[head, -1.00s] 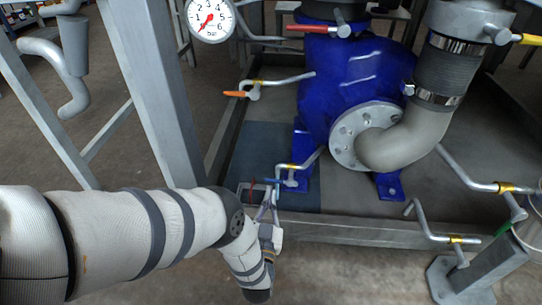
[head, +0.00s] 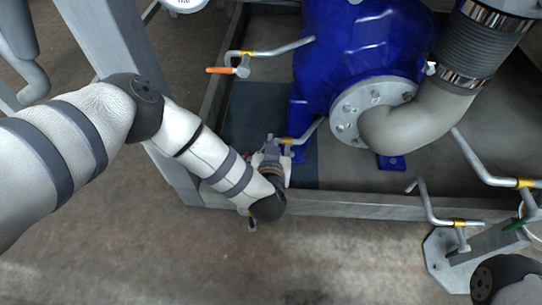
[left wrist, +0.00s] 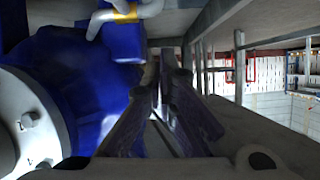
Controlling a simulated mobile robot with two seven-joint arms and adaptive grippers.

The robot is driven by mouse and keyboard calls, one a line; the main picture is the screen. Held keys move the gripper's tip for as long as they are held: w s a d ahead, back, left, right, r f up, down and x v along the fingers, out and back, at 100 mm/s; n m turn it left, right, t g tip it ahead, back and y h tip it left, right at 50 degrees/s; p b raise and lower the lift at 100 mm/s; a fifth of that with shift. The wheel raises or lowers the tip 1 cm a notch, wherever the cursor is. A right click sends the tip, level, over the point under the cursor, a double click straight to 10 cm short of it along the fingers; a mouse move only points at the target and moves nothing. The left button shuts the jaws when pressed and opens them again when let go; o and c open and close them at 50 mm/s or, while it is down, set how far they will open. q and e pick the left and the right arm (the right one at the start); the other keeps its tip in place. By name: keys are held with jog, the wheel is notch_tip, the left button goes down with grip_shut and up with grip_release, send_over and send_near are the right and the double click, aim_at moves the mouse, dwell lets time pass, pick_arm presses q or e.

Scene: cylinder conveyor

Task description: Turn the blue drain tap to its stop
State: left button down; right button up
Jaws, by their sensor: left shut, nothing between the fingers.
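The thin drain pipe (head: 309,133) with a yellow band comes off the foot of the blue pump (head: 365,40). The blue tap lever on it cannot be made out now; my left gripper (head: 271,146) covers that spot in the head view. This gripper is shut with nothing in it, right beside the pipe. In the left wrist view its dark fingers (left wrist: 165,78) are close together, and the pipe with its yellow band (left wrist: 122,12) passes above them, to the left. Whether the fingers touch the lever cannot be told. My right gripper is not in view.
An orange-handled tap (head: 226,70) stands behind my left gripper. A grey frame post (head: 115,50) rises to its left, and the skid's front rail (head: 350,206) runs nearby. A grey elbow pipe (head: 410,130) and a green-handled tap (head: 514,224) are to the right.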

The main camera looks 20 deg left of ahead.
pick_arm(q)
jog(key=shift+w+a+f+b, duration=0.35)
jog(key=shift+w+f, duration=0.45)
jog(key=shift+w, duration=0.05)
jog(key=f, duration=0.1)
jog(key=s+f+b, duration=0.1)
jog(key=f, duration=0.1)
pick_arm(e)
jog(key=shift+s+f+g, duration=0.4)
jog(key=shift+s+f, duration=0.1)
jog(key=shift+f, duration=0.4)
pick_arm(q)
jog(key=shift+s+a+f, duration=0.1)
jog(key=shift+s+f, duration=0.1)
jog(key=shift+f, duration=0.5)
